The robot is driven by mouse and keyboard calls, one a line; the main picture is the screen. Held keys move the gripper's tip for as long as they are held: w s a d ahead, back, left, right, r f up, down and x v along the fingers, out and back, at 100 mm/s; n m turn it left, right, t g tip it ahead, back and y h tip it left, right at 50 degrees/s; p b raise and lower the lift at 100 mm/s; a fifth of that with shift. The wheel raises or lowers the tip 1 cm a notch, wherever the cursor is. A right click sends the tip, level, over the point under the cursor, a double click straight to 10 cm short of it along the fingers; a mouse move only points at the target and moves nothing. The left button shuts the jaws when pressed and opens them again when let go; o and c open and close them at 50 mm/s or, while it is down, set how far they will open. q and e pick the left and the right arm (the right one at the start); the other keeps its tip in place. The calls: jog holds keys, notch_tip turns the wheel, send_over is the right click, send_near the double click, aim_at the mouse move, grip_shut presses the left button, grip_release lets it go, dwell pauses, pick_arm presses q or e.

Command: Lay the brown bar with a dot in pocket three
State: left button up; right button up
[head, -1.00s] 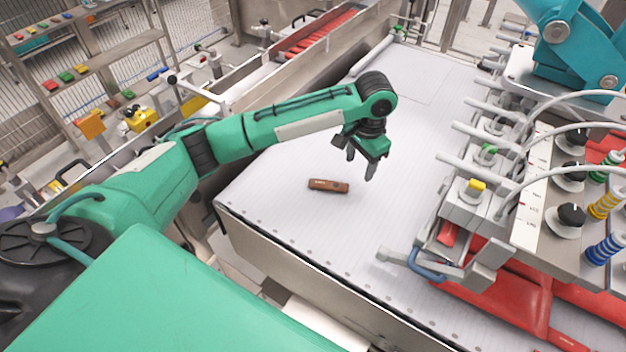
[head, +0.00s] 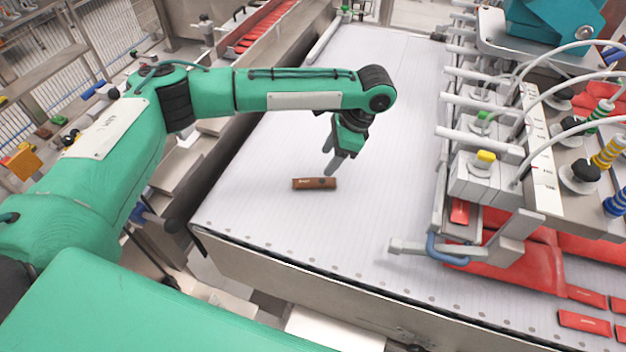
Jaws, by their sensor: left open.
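The brown bar with a dark dot (head: 314,184) lies flat on the pale belt, left of the picture's middle. The dot is near its right end. My left gripper (head: 331,170) points down just above and behind the right part of the bar. Its fingers look apart, with nothing between them. It does not visibly hold the bar; whether a finger touches it I cannot tell. My right gripper is not in view. I cannot make out any numbered pocket.
Red trays (head: 518,262) stand at the right with red bars (head: 584,323) near the corner. A row of grey valve blocks (head: 482,180) with hoses lines the belt's right side. A blue-grey handle (head: 425,248) juts over the belt. The belt's middle (head: 380,130) is clear.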

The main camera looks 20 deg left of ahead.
aim_at(315, 181)
pick_arm(q)
jog(key=shift+x, duration=1)
jog(key=shift+s+a+f+p, duration=0.15)
jog(key=shift+s+f+p, duration=0.05)
jog(key=shift+f+p, duration=0.25)
jog(key=p+x, duration=0.1)
jog(key=x, duration=0.2)
jog(key=shift+s+a+f, duration=0.1)
jog(key=shift+s+f, duration=0.1)
jog(key=shift+f, duration=0.15)
jog(key=shift+a+f, duration=0.1)
jog(key=shift+f, duration=0.25)
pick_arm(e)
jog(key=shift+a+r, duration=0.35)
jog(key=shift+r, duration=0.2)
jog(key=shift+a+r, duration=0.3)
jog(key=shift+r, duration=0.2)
pick_arm(q)
jog(key=shift+c, duration=0.4)
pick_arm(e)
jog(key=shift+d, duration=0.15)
pick_arm(q)
jog(key=c, duration=1.1)
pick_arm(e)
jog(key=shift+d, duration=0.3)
pick_arm(q)
jog(key=shift+o, duration=0.2)
jog(key=shift+r, duration=0.1)
